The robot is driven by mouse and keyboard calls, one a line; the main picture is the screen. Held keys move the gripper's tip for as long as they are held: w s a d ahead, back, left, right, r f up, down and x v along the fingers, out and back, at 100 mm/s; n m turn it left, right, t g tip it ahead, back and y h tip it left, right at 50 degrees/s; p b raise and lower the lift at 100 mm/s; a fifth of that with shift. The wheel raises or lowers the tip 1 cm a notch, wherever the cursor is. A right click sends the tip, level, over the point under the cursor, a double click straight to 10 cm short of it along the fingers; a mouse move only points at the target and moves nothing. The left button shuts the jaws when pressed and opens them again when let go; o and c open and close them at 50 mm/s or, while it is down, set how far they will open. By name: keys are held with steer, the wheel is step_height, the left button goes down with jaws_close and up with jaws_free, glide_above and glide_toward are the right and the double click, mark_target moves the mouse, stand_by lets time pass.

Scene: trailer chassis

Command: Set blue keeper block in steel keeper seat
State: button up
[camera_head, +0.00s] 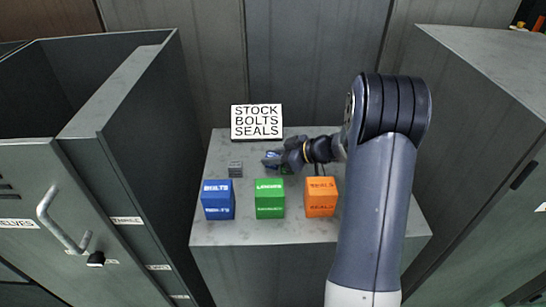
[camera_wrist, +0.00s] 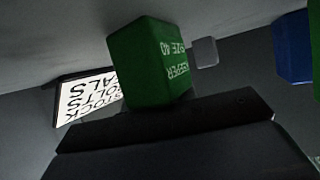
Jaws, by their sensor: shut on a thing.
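A green block (camera_wrist: 150,62) marked "KEEPER SIZE 40" is large and close in the wrist view, against the dark front of my gripper (camera_head: 275,159). My gripper is shut on it, above the grey bench top. In the head view the gripper mostly hides this block. I see no blue block with keeper lettering. A small grey block (camera_head: 235,169) stands on the bench to the left of my gripper; it also shows in the wrist view (camera_wrist: 205,52), apart from the green block. It may be the steel keeper seat, but I cannot make out its shape.
A blue box (camera_head: 218,200), a green box (camera_head: 270,199) and an orange box (camera_head: 321,197) stand along the front of the bench (camera_head: 300,238). A "STOCK BOLTS SEALS" sign (camera_head: 257,122) stands at the back. Grey cabinets flank the bench. The back left of the bench is clear.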

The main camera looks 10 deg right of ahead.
steer(key=o, duration=1)
steer(key=shift+o, duration=0.2)
steer(key=shift+r+p, duration=0.1)
steer(key=shift+p, duration=0.25)
